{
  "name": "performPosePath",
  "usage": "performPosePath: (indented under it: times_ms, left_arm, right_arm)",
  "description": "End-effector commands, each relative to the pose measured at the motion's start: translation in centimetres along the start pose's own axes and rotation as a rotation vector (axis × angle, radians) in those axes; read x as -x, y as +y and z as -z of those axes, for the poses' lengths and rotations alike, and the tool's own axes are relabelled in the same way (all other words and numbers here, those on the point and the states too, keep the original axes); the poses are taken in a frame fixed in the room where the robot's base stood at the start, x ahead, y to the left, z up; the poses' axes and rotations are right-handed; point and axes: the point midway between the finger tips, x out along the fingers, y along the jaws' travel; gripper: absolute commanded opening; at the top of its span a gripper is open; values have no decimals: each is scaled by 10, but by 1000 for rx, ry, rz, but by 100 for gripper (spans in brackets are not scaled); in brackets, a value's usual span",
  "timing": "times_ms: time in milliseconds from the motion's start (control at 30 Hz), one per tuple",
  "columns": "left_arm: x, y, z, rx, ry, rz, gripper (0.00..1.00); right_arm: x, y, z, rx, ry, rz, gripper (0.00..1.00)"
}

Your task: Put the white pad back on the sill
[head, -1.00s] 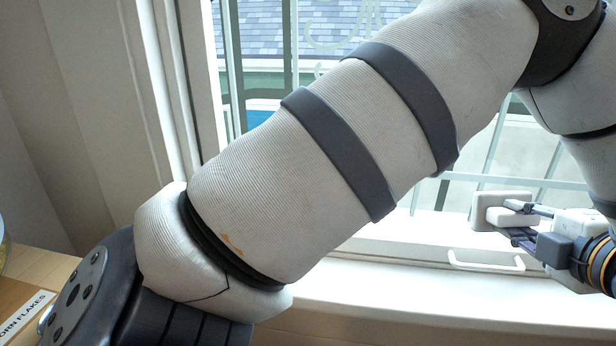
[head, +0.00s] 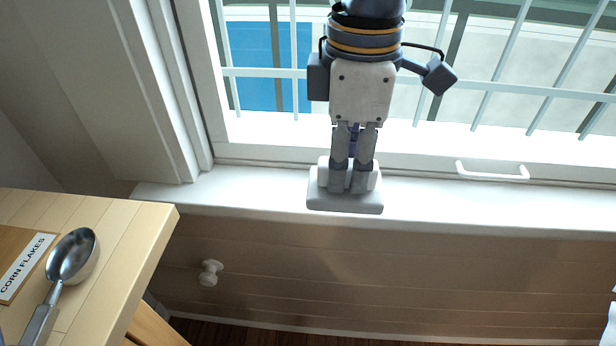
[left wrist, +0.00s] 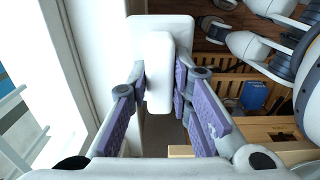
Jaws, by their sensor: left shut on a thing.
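The white pad (head: 345,203) is a flat, rounded plate with a raised grip block. My left gripper (head: 353,185) points down from above, shut on that block. In the left wrist view the pad (left wrist: 143,28) lies beyond the fingers, with its block (left wrist: 159,75) between them. In the head view the pad overlaps the front part of the white sill (head: 450,203), in front of the window. I cannot tell whether it touches the sill or hangs just above it.
A window with bars (head: 480,92) stands behind the sill, with a white handle (head: 492,172) on its frame. The sill is bare on both sides of the pad. A wooden table (head: 130,225) at left holds a spoon (head: 72,258). A knob (head: 210,272) sticks out below the sill.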

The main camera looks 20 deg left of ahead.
Motion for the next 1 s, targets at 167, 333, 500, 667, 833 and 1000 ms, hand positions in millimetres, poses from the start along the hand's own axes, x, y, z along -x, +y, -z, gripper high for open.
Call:
performPosePath:
  times_ms: [167, 333, 500, 667, 833, 1000]
  left_arm:
    - [-38, 59, 9, 8, 4, 20, 0]
    - [-73, 92, 16, 5, 6, 16, 0]
    - [-87, 106, 18, 3, 4, 8, 0]
    - [-110, 113, 20, 2, 6, 8, 0]
    - [-124, 114, 20, 3, 3, 2, 0]
    - [-124, 113, 20, 3, 3, 2, 0]
  right_arm:
    - [-20, 1, -17, 0, -71, -3, 40]
    - [-30, 1, -24, 0, -102, -4, 40]
    - [-32, 1, -26, 0, -110, -4, 40]
    - [-35, 1, -28, 0, -120, -5, 40]
    - [-36, 1, -29, 0, -122, -5, 40]
    - [-36, 1, -28, 0, -121, -5, 40]
